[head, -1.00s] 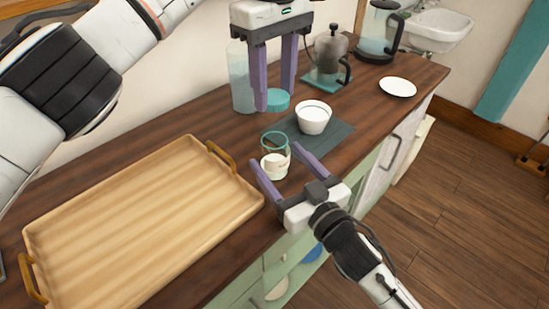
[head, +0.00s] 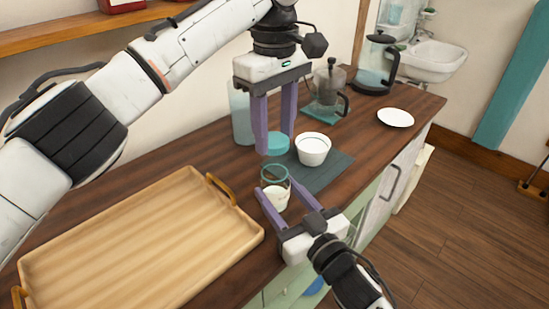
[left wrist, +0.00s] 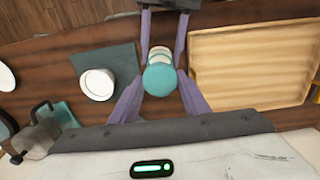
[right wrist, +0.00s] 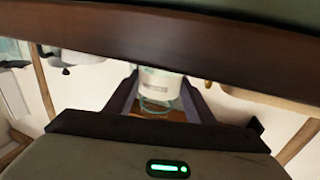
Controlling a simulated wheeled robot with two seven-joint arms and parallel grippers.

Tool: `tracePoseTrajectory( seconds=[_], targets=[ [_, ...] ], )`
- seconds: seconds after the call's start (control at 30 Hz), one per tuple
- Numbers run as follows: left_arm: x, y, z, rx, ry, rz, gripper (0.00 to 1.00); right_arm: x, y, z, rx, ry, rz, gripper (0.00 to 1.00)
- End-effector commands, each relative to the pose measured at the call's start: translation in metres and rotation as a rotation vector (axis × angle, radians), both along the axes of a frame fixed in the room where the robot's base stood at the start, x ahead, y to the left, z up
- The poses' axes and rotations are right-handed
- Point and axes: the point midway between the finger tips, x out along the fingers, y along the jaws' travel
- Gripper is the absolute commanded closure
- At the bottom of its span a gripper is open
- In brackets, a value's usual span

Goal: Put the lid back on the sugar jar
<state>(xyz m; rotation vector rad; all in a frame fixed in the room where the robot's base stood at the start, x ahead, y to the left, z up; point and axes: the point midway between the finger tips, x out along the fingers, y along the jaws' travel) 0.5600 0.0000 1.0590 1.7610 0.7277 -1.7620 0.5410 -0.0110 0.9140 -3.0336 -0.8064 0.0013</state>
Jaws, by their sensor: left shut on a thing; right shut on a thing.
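The sugar jar (head: 275,197) is clear glass with white contents and stands near the counter's front edge. My right gripper (head: 279,189) is shut on the jar from the front, one finger on each side. The jar's open rim faces up; the right wrist view shows the jar (right wrist: 160,83) between the fingers. The teal round lid (head: 277,144) is held by my left gripper (head: 275,142), which points down from above. The lid is apart from the jar, behind and above it. In the left wrist view the lid (left wrist: 159,79) partly covers the jar (left wrist: 158,54).
A white bowl (head: 313,149) stands on a dark mat (head: 335,169) just right of the jar. A wooden tray (head: 140,245) lies to the left. A pale blue container (head: 241,115), a coffee press (head: 328,85), a kettle (head: 374,68) and a plate (head: 395,117) stand farther back.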

Motion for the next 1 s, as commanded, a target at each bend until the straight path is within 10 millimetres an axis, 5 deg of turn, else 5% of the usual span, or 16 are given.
tracePoseTrajectory(
  seconds=[0.2,1.0],
  targets=[
    [-0.001,-0.001,-0.028,-0.001,0.002,0.0,0.78,0.0,0.0,0.0,0.0,0.0,0.0,0.91],
    [-0.001,-0.001,-0.042,0.0,0.001,0.001,0.78,0.0,0.0,0.0,0.0,0.0,0.0,0.91]
  ],
)
